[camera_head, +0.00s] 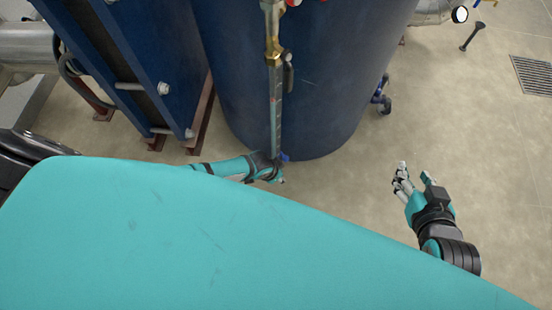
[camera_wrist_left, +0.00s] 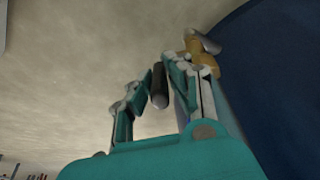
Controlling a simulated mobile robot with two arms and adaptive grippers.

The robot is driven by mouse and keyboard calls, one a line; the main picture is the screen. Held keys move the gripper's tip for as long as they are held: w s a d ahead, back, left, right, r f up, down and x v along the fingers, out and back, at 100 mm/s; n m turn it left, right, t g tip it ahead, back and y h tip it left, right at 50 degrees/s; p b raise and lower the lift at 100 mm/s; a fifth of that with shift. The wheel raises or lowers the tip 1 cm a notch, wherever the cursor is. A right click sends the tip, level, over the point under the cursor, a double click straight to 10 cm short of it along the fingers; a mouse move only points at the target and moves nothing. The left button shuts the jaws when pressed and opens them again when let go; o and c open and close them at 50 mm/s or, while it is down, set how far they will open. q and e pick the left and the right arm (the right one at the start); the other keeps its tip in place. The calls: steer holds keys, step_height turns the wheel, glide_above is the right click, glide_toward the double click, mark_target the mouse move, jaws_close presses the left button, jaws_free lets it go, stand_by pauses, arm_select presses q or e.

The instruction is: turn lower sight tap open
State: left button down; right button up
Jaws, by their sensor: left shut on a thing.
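The sight gauge (camera_head: 276,105) runs upright in front of the dark blue tank, with brass fittings at its top. My left gripper (camera_head: 270,170) is at the gauge's lower end and hides most of the lower tap there. In the left wrist view, my left gripper's fingers (camera_wrist_left: 158,78) are closed on a dark, rod-like tap handle (camera_wrist_left: 159,98). The brass body of the lower sight tap (camera_wrist_left: 204,56) shows just beyond the fingers. The lever's exact angle is hard to tell. My right gripper (camera_head: 413,181) is open and empty, over the floor on the right.
The dark blue tank (camera_head: 335,75) stands behind the gauge. Blue exchanger plates (camera_head: 135,60) with bolts stand at the left. A small blue valve (camera_head: 381,97) is low beside the tank. The floor at the right, with a drain grate (camera_head: 533,75), is mostly clear.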

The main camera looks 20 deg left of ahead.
arm_select(q)
steer(key=shift+w+d+r+g+y, duration=0.1)
steer(key=shift+w+d+g+y, duration=0.25)
steer(key=shift+g+y, duration=0.45)
steer(key=shift+w+g, duration=0.1)
steer(key=shift+g, duration=0.3)
steer(key=c, duration=1.3)
jaws_free()
steer(key=shift+w, duration=0.1)
steer(key=shift+r, duration=0.15)
steer(key=shift+s+a+r, duration=0.1)
steer(key=shift+s+r, duration=0.05)
steer(key=shift+r, duration=1.1)
steer(key=shift+s+a+r, duration=0.1)
steer(key=shift+s+r, duration=0.05)
steer(key=shift+r, duration=1.15)
steer(key=shift+s+a+r, duration=0.1)
steer(key=shift+s+r, duration=0.05)
steer(key=shift+r, duration=1.1)
steer(key=shift+c, duration=0.2)
